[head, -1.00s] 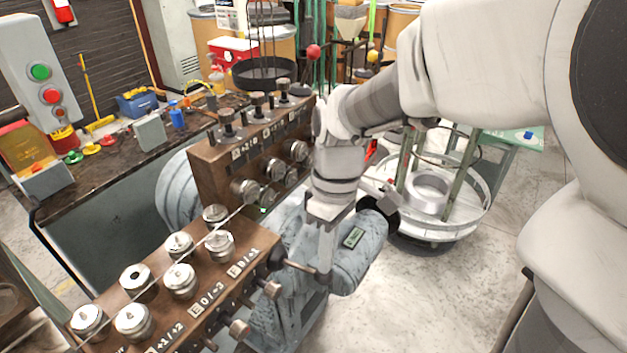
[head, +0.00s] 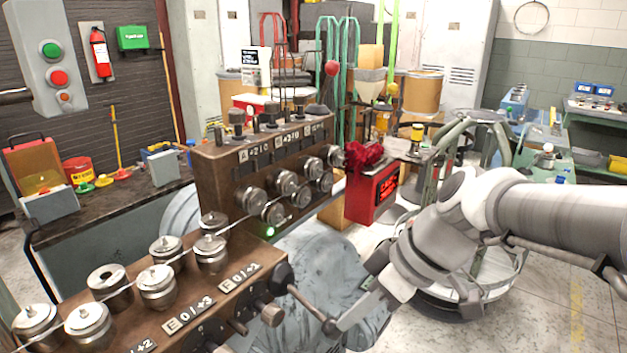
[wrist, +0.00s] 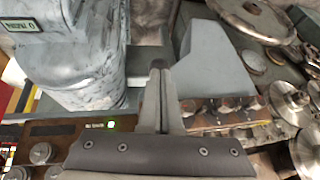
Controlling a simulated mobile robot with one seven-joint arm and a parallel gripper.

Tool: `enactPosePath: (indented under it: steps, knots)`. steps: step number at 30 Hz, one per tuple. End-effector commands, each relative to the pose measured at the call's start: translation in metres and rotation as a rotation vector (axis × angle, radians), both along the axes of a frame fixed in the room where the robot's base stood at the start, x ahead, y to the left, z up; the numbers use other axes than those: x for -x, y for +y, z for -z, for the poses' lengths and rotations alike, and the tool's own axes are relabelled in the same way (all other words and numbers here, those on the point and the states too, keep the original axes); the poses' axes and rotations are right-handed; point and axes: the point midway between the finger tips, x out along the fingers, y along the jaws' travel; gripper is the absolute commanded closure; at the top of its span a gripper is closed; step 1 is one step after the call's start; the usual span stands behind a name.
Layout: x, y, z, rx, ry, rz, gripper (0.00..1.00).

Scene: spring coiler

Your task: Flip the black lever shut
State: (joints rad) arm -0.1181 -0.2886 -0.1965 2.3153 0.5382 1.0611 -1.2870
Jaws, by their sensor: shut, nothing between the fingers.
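A lever with a black hub (head: 283,278) sits at the right end of the near wooden roller block (head: 165,325). Its thin rod runs down and to the right to a dark rounded tip. My gripper (head: 340,328) is beside that tip in the head view, with its fingers angled down to the left. I cannot tell whether they touch it. In the wrist view my gripper (wrist: 157,70) has both fingers together with nothing between them. I cannot make out the lever in the wrist view.
The far wooden block (head: 225,180) with metal rollers stands behind, with a wire strung across. A red box (head: 372,195) stands to its right. The grey machine body (head: 325,265) lies beneath my arm. A bench (head: 100,205) is at the left; open floor is at the right.

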Motion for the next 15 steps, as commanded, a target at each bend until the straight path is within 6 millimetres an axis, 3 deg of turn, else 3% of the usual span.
enactPosePath:
  steps: [15]
  knots:
    - [0.0007,0.0,0.0123,0.004,0.005,-0.001,1.0]
